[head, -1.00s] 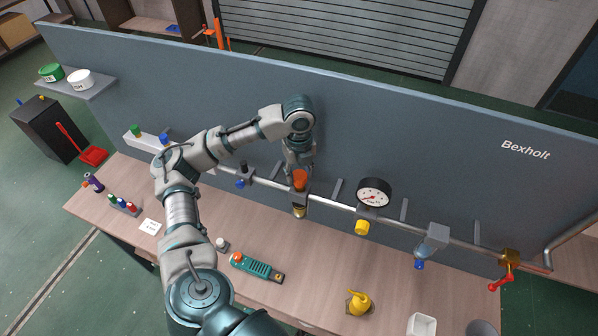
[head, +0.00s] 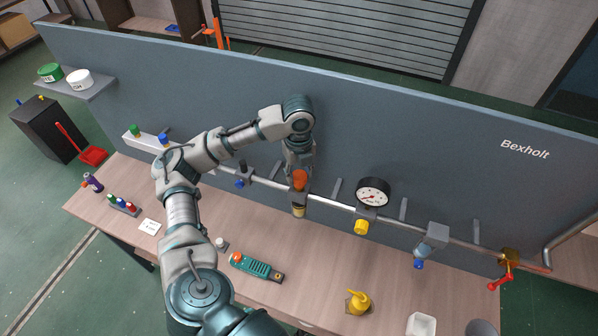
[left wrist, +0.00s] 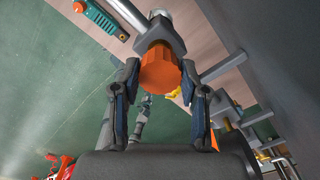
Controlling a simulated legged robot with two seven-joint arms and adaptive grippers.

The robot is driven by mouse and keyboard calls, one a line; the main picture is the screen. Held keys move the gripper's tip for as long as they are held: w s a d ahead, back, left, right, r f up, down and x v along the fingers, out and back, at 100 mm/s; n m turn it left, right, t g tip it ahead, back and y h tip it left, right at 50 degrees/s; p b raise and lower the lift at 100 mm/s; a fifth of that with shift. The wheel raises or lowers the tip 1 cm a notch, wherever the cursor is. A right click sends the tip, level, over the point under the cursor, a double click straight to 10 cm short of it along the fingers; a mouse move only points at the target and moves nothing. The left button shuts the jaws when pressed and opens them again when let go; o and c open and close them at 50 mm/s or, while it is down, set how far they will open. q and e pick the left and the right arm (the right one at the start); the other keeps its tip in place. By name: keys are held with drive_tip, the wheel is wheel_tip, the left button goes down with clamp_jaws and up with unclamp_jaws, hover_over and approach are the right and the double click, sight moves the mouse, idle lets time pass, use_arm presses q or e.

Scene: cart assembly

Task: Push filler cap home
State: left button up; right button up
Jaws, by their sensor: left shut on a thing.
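The orange filler cap (head: 300,179) sits on top of a grey block on the pipe, above a clear bowl (head: 299,210). My left gripper (head: 299,168) comes down over the cap from above. In the left wrist view the cap (left wrist: 159,68) is a ribbed orange knob at the tips of the two fingers (left wrist: 164,84), which are shut on it from both sides. The seat under the cap is hidden, so I cannot tell whether a gap is left there. My right gripper is not in view.
The pipe runs along the grey panel (head: 420,150). A pressure gauge (head: 373,191) and a yellow knob (head: 361,227) are to the right of the cap. A teal handheld device (head: 257,267) and a yellow oil can (head: 358,302) are on the bench.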

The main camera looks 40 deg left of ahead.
use_arm(q)
drive_tip(key=shift+f, duration=0.15)
drive_tip(key=shift+f, duration=0.75)
drive_tip(key=o, duration=1.2)
wheel_tip(320, 180, up, 12)
drive_tip(key=shift+f, duration=0.1)
